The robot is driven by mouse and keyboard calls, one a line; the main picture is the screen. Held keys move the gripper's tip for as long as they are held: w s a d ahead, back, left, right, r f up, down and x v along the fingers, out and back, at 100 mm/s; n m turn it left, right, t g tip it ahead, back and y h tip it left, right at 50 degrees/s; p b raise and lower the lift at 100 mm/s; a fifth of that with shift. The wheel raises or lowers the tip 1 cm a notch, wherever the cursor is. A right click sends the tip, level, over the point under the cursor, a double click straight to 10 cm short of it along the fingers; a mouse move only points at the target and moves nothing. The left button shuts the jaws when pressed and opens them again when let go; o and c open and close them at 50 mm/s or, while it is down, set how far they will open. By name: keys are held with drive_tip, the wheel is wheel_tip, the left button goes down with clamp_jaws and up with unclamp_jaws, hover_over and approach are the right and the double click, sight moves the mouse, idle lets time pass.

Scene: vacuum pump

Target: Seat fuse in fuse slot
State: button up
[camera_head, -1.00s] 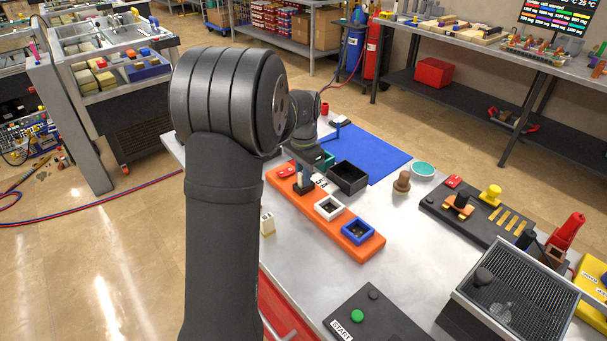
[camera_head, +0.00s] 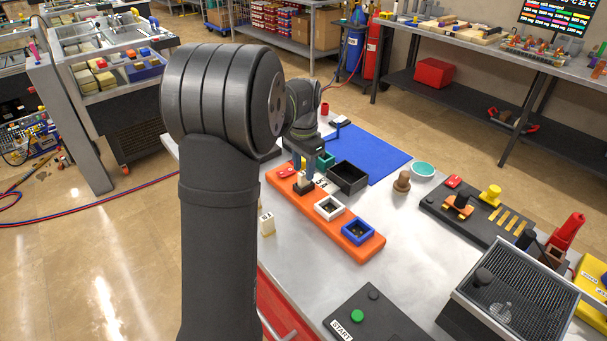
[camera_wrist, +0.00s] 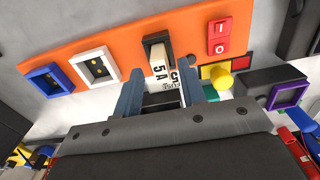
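The orange panel (camera_head: 370,250) lies on the metal table, and it fills the upper wrist view (camera_wrist: 190,48). Its black fuse slot (camera_head: 304,187) lies between a red switch and a white-framed socket. In the wrist view a white fuse (camera_wrist: 158,72) marked "5 A" stands at the slot, its far end inside the black frame. My gripper (camera_wrist: 160,72) has its two blue-grey fingers apart, one either side of the fuse, with gaps seen. In the head view the fingers (camera_head: 311,164) are just above the slot, small and partly hidden. How deep the fuse sits cannot be told.
The red switch (camera_wrist: 221,36), white-framed socket (camera_wrist: 97,68) and blue-framed socket (camera_wrist: 48,81) are close by on the panel. A black open box (camera_head: 348,178) stands behind it. A cream block (camera_head: 266,223) stands on the table in front. The blue mat (camera_head: 375,148) has clear room.

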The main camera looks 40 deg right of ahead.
sight(303, 173)
wheel_tip(303, 173, up, 9)
idle(0.3)
drive_tip(key=shift+r, duration=0.1)
wheel_tip(303, 173, down, 12)
drive_tip(key=shift+f, duration=0.15)
wheel_tip(303, 173, up, 2)
drive_tip(key=shift+r, duration=0.95)
